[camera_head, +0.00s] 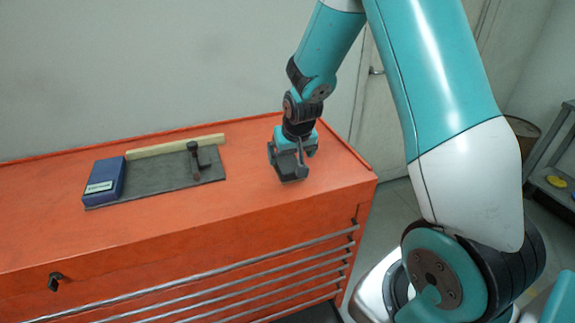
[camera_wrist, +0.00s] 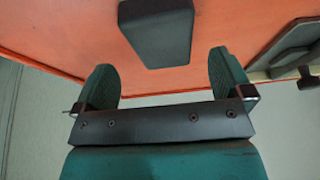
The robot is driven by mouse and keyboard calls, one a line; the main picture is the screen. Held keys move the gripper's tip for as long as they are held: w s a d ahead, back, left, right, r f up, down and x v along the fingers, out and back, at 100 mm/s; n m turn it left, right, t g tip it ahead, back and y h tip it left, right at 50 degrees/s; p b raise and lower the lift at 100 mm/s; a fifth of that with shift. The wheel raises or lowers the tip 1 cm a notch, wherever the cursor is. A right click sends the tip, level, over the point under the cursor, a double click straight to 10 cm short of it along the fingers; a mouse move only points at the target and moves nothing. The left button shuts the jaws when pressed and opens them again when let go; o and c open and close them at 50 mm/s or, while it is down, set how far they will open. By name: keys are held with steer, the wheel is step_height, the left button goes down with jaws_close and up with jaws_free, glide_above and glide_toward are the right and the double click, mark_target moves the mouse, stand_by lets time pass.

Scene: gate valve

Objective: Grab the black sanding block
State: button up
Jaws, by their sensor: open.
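The black sanding block (camera_wrist: 157,28) lies on the orange cabinet top, seen at the upper middle of the wrist view. In the head view the block (camera_head: 291,172) shows as a dark shape at the cabinet's right part, partly hidden by my gripper (camera_head: 286,156). My gripper also shows in the wrist view (camera_wrist: 161,72), with its two green-padded fingers spread wide. The block lies ahead of the gap between them, roughly lined up with it. Nothing is held. I cannot tell the exact height of the fingers above the block.
On the orange cabinet (camera_head: 200,235), left of my gripper, a grey mat (camera_head: 150,186) holds a blue box (camera_head: 104,183), a pale wooden strip (camera_head: 175,146) and a dark-headed tool (camera_head: 194,160). The orange top between mat and block is clear. A wall stands behind.

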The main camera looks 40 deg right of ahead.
mark_target(288, 162)
steer(key=p+x, duration=0.1)
steer(key=x, duration=0.3)
steer(key=shift+w+a+f+p, duration=0.15)
steer(key=shift+w+f+p, duration=0.1)
steer(key=shift+p, duration=0.15)
steer(key=shift+f, duration=0.1)
steer(key=shift+f, duration=0.15)
steer(key=c, duration=1.1)
